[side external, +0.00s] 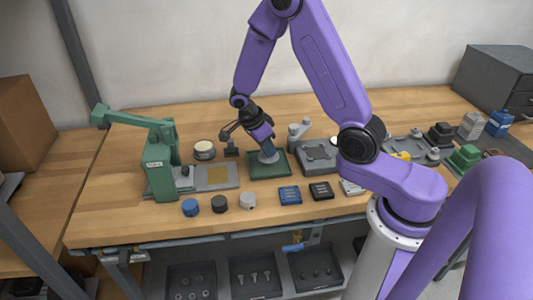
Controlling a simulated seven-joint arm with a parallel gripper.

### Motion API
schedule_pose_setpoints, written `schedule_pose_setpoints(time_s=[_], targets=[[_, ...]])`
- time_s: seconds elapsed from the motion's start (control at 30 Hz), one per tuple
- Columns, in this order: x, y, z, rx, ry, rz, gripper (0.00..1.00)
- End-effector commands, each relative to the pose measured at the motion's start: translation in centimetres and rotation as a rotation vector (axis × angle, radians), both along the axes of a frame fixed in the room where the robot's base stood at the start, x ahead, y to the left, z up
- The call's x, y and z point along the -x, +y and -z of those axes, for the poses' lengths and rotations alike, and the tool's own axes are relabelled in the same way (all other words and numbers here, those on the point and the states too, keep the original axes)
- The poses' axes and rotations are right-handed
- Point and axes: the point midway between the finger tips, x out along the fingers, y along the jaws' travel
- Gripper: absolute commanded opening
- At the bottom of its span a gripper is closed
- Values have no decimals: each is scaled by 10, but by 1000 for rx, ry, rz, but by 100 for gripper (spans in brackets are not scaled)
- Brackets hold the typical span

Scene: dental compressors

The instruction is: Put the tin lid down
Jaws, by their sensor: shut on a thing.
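My gripper (268,150) points down over the green square tray (284,170), near the middle of the bench. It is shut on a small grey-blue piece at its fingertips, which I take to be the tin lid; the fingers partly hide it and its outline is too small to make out. I cannot tell whether the piece touches the tray. A round tin (204,151) with a pale cream top stands to the left, apart from my gripper.
A green lever press (160,165) and a grey plate (216,177) stand left. A dark stand (230,142) is close beside my gripper. A grey fixture (318,156) sits right. Blue, black and grey caps (219,203) and a blue box (290,195) line the front.

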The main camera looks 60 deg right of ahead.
Motion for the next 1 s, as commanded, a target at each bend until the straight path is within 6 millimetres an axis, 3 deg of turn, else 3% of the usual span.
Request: schedule_pose_setpoints(time_s=[0.2,0.63,0.67,0.73,1.0], targets=[[0,0,23,0,2,-1,0],[0,0,27,0,0,-2,0],[0,0,28,0,0,-1,26],[-1,0,27,1,-1,-2,48],[0,0,27,0,0,-1,48]])
